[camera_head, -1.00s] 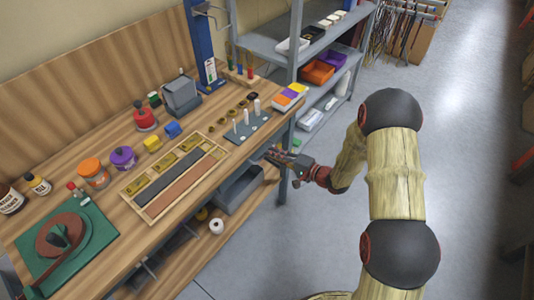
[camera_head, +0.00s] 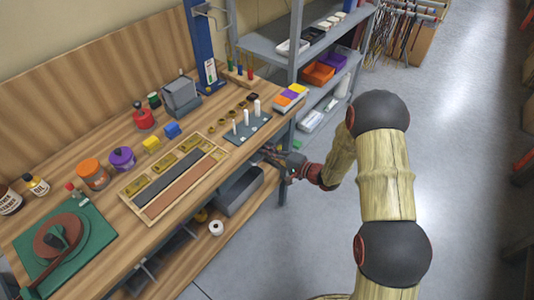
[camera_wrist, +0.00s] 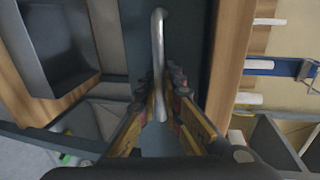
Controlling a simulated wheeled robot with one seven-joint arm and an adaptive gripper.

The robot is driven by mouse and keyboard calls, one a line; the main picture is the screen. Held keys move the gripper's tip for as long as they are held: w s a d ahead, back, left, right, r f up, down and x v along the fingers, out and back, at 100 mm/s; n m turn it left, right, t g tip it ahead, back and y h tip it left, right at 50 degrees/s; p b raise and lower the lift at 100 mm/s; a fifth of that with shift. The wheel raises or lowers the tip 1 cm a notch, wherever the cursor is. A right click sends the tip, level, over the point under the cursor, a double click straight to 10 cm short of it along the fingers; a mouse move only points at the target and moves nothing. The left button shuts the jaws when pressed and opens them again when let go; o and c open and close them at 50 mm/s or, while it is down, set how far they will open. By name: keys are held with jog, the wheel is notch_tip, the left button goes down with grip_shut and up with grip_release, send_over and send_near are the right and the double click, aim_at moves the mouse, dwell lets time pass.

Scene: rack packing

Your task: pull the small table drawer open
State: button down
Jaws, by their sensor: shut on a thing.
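The small table drawer shows in the wrist view as a dark blue-grey front (camera_wrist: 182,22) with a curved metal bar handle (camera_wrist: 158,55). My gripper (camera_wrist: 160,82) has its two fingers on either side of this handle and is shut on it. In the head view my gripper (camera_head: 264,154) is at the workbench's front edge, just under the tabletop near its right end. The drawer is mostly hidden there by the tabletop and my gripper. I cannot tell how far the drawer stands open.
The wooden tabletop (camera_head: 105,205) carries jars, blocks and a parts tray. A grey bin (camera_head: 240,192) sits on the shelf below, left of my gripper; it also shows in the wrist view (camera_wrist: 60,45). Metal shelving (camera_head: 292,65) stands behind. The floor (camera_head: 290,240) in front is clear.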

jog(key=shift+s+d+f, duration=0.1)
dwell(0.6)
jog(key=f+b+v, duration=0.1)
jog(key=f+v, duration=0.1)
jog(key=v, duration=1.1)
jog(key=d+f+b+v, duration=0.1)
jog(key=f+b+v, duration=0.1)
jog(key=v, duration=1.1)
jog(key=shift+s+f, duration=0.35)
jog(key=shift+f, duration=0.4)
jog(key=c, duration=2.3)
grip_release()
